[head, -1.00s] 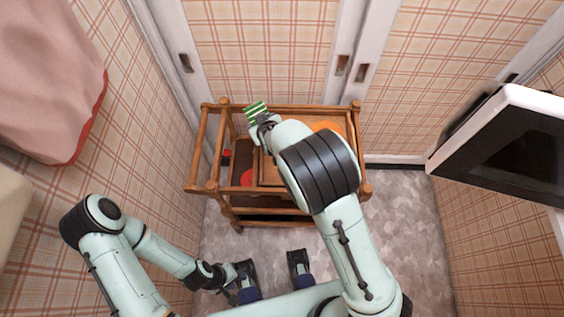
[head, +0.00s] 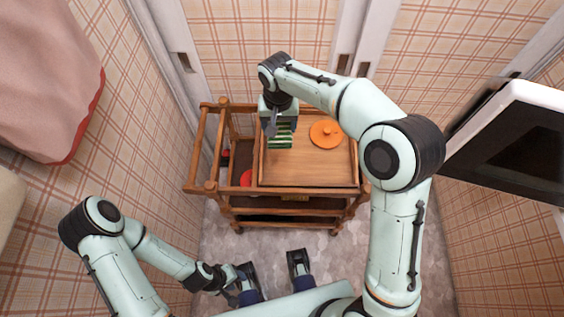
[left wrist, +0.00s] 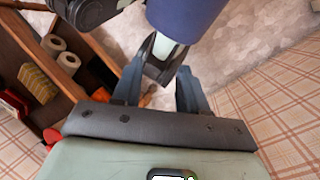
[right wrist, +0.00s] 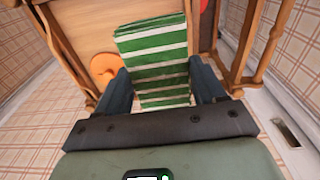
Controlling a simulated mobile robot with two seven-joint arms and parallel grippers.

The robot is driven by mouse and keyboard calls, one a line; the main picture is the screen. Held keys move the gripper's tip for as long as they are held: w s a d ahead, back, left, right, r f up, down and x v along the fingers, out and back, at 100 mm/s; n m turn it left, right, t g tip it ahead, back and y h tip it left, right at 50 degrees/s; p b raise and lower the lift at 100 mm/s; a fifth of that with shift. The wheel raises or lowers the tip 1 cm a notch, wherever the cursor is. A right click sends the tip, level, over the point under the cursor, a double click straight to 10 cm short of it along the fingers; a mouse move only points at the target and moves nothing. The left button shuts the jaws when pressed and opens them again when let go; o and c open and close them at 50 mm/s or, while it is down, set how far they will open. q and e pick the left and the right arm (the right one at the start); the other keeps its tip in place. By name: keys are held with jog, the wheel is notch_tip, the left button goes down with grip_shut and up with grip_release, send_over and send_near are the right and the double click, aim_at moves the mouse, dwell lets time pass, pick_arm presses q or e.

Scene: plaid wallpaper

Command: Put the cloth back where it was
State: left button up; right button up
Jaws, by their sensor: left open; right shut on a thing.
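The cloth (head: 280,141) is green and white striped and looks folded. My right gripper (head: 278,112) is shut on it and holds it at the left part of a wooden tray (head: 305,172) on the cart. I cannot tell whether the cloth touches the tray. In the right wrist view the cloth (right wrist: 155,50) reaches out from between the two fingers (right wrist: 158,70). My left gripper (head: 240,284) is low at the front, away from the cart top. In the left wrist view its fingers (left wrist: 157,80) are apart with nothing held between them.
An orange round object with a knob (head: 326,133) lies on the tray, right of the cloth. The wooden cart (head: 213,188) has raised rails and posts. A red object (head: 246,177) is left of the tray. A dark screen (head: 515,140) juts in at right. Paper rolls (left wrist: 68,62) stand on a lower shelf.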

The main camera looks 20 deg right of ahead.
jog(key=shift+s+d+r, duration=0.3)
jog(key=shift+s+r, duration=0.05)
notch_tip(320, 180, down, 20)
jog(key=b, duration=0.2)
jog(key=shift+s+r+b, duration=0.1)
jog(key=shift+r+b, duration=0.05)
jog(key=shift+b, duration=0.2)
jog(key=o, duration=0.9)
jog(key=shift+o, duration=0.2)
jog(key=shift+r, duration=0.1)
notch_tip(320, 180, up, 12)
jog(key=p, duration=0.1)
jog(key=shift+s, duration=0.1)
